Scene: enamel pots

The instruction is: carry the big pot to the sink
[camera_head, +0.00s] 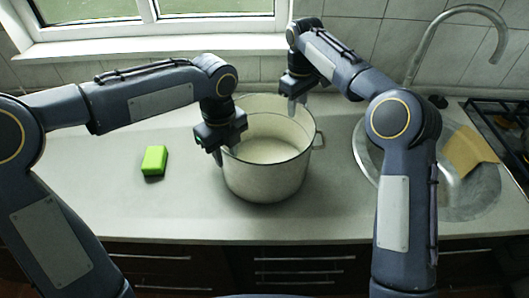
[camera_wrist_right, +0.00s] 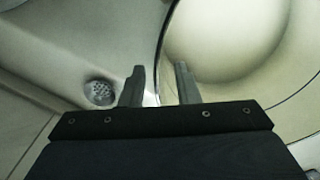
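The big pot (camera_head: 265,182) is cream with a dark rim and stands upright on the counter, pale inside. It also shows in the right wrist view (camera_wrist_right: 225,40). My left gripper (camera_head: 217,152) is at the pot's left rim; its finger gap is unclear. My right gripper (camera_head: 298,102) is at the pot's back rim. In the right wrist view its fingers (camera_wrist_right: 160,80) are apart, with the rim line passing between them. A small loop handle (camera_head: 319,140) shows on the pot's right. The round metal sink (camera_head: 470,205) is set in the counter at right.
A green sponge (camera_head: 154,160) lies left of the pot. A curved tap (camera_head: 420,50) stands behind the sink. A tan board or cloth (camera_head: 468,152) lies over the sink's right side. A stove (camera_head: 505,125) is at far right. The counter (camera_head: 200,215) in front is clear.

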